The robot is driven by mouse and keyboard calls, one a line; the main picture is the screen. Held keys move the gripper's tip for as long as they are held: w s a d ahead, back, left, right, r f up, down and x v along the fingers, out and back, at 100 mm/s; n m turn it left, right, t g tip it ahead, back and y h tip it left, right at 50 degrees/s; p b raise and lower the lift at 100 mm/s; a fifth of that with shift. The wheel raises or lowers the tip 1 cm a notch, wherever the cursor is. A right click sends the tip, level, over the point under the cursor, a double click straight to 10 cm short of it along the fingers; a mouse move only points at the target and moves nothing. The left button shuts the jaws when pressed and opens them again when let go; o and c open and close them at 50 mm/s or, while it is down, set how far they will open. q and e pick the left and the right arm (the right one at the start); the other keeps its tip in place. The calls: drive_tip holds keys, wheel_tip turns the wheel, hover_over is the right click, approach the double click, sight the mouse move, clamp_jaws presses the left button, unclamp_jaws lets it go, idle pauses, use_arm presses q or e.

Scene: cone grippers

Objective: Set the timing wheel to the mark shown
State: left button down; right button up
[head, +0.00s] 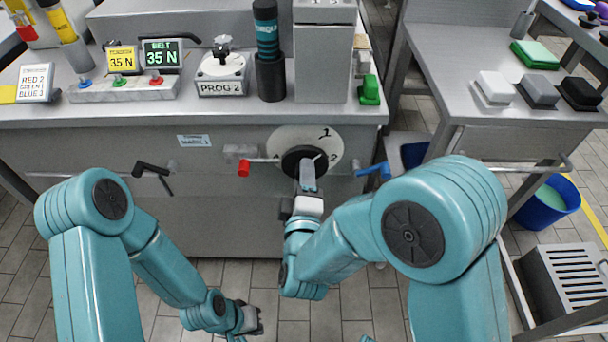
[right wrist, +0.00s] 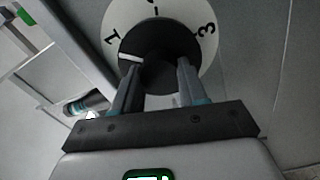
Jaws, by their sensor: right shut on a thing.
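The timing wheel is a white numbered disc (head: 285,137) with a black knob (head: 293,160) on the grey cabinet front; the disc (right wrist: 190,12) and knob (right wrist: 158,35) also show in the right wrist view. There, a white line on the knob points left, close to the 1 and a little below it. A card (head: 194,141) left of the wheel reads MARK 1. My right gripper (head: 309,178) is shut on the knob, with a finger on either side in the right wrist view (right wrist: 158,76). My left gripper (head: 248,318) hangs low, away from the wheel; its jaws are unclear.
A red-ended handle (head: 244,168) and a blue one (head: 372,171) flank the wheel closely. A black crank (head: 152,169) is further left. The bench top holds a PROG 2 dial (head: 222,72), two 35 N displays and a teal-and-black cylinder (head: 267,45). A blue bucket (head: 545,207) stands right.

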idle(0.5)
drive_tip(key=o, duration=1.1)
drive_tip(key=shift+c, duration=0.2)
